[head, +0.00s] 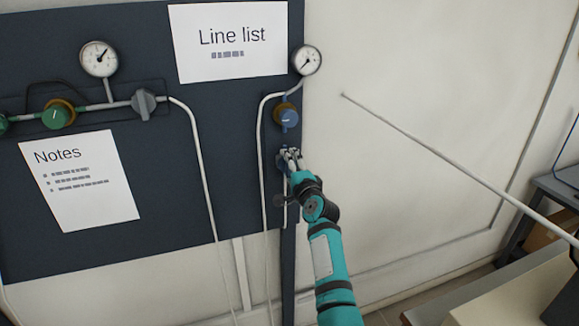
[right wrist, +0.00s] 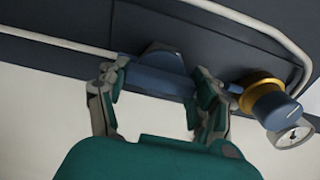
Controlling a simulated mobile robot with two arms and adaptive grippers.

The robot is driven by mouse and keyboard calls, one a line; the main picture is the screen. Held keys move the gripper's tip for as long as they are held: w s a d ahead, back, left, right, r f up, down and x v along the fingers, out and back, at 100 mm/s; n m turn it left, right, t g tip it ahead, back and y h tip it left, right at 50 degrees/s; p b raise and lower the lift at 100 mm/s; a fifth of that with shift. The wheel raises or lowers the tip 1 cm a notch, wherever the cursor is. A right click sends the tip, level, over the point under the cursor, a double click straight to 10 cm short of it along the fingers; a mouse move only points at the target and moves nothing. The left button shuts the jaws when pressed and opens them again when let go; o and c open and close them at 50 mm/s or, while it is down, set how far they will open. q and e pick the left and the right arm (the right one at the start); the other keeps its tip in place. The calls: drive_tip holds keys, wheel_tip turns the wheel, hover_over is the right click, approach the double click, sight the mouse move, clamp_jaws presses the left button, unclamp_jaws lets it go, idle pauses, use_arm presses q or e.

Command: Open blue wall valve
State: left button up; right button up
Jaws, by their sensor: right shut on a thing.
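The blue wall valve (head: 281,159) sits on the dark wall panel, below a blue regulator knob. My right gripper (head: 289,160) is at this valve and covers most of it in the head view. In the right wrist view the blue valve handle (right wrist: 158,80) lies as a bar across the space between the two fingers of my right gripper (right wrist: 159,75). The fingers are shut on it, one at each end. My left gripper is in neither view.
The blue regulator knob (head: 288,117) with a brass collar and a round gauge (head: 306,60) are just above. The knob (right wrist: 272,105) is close beside one finger. A grey valve (head: 144,103) and green knob (head: 56,116) are left. A bench (head: 480,285) stands lower right.

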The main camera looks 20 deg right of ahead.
drive_tip(key=o, duration=1.2)
